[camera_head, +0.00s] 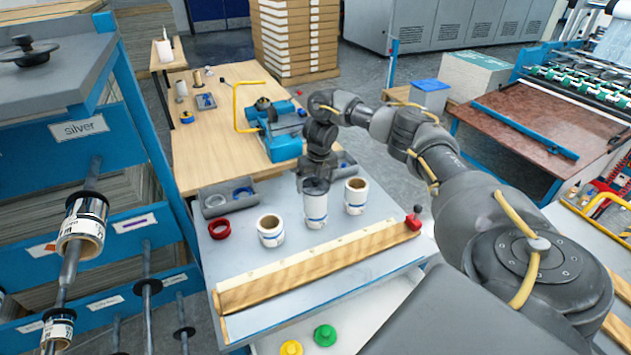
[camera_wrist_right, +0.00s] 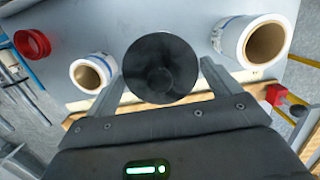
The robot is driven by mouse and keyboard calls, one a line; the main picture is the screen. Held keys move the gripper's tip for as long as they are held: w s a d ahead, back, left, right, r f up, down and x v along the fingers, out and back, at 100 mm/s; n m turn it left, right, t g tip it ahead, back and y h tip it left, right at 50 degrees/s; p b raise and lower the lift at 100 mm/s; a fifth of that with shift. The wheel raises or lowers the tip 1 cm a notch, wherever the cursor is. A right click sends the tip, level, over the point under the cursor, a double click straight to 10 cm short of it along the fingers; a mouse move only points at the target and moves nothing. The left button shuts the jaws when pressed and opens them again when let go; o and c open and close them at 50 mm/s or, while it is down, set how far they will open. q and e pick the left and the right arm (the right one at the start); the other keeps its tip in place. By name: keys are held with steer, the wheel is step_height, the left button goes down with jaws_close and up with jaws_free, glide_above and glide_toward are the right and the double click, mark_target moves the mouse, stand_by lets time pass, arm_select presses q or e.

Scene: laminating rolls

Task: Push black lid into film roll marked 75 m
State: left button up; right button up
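The black lid (camera_wrist_right: 162,68) is a round disc with a central knob, seen from above in the right wrist view. My right gripper (camera_head: 315,180) points down, with its fingers against opposite sides of the lid. The lid sits at the top of the middle white roll (camera_head: 316,211); whether it is seated in the core is hidden. A shorter roll (camera_head: 270,231) stands to the left and another roll (camera_head: 355,197) to the right, both with open brown cores. They also show in the wrist view. No 75 m marking is readable. My left gripper is out of view.
A red ring (camera_head: 219,229) and a grey tray (camera_head: 228,197) lie left of the rolls. A wooden bar (camera_head: 317,270) with a red block (camera_head: 413,222) runs along the table front. A blue shelf rack (camera_head: 135,110) stands close on the left.

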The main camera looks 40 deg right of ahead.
steer(key=shift+o, duration=0.9)
steer(key=shift+r, duration=0.15)
step_height(320, 180, up, 10)
steer(key=s+p, duration=0.1)
steer(key=p, duration=0.1)
steer(key=shift+s+a+r, duration=0.15)
steer(key=shift+s+a, duration=0.05)
steer(key=shift+s, duration=0.05)
